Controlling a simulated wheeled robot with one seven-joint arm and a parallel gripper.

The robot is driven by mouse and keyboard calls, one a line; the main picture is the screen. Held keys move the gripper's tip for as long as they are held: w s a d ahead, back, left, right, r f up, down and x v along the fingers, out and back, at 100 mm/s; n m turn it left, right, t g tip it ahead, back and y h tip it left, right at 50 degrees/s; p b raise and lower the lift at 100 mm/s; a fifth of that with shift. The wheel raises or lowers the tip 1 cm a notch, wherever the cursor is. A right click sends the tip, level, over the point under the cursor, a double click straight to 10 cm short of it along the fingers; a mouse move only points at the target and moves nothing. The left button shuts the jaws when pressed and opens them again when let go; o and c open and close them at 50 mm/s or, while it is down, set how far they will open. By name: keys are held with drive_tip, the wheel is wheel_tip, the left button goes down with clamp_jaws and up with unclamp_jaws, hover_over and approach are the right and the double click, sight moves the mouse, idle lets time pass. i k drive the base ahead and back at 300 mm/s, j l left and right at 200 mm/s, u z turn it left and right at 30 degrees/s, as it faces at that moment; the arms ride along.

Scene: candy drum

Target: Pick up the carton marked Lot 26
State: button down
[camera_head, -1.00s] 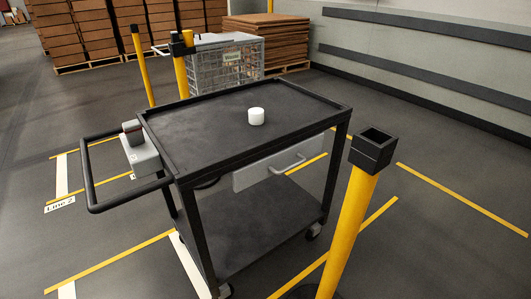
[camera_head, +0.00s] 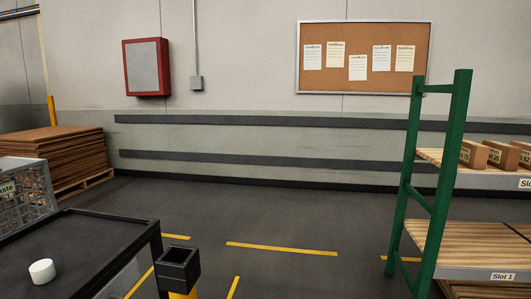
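Small brown cartons stand in a row on the upper wooden shelf of a green rack at the right edge. The middle carton (camera_head: 487,153) has a label that seems to end in 26, but the print is too small to be sure. The carton to its left (camera_head: 472,153) has a label I cannot read. The carton at the picture's right edge (camera_head: 523,155) is cut off, and its label may read 12. My gripper is not in view.
The green rack (camera_head: 440,190) has a lower shelf tagged Slot 1 (camera_head: 502,276). A black cart (camera_head: 75,250) bears a white cylinder (camera_head: 42,271). A yellow post with a black top (camera_head: 178,268) stands beside it. Open floor (camera_head: 300,215) lies between cart and rack.

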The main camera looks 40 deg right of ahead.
sight(506, 157)
drive_tip(key=z, duration=2.4)
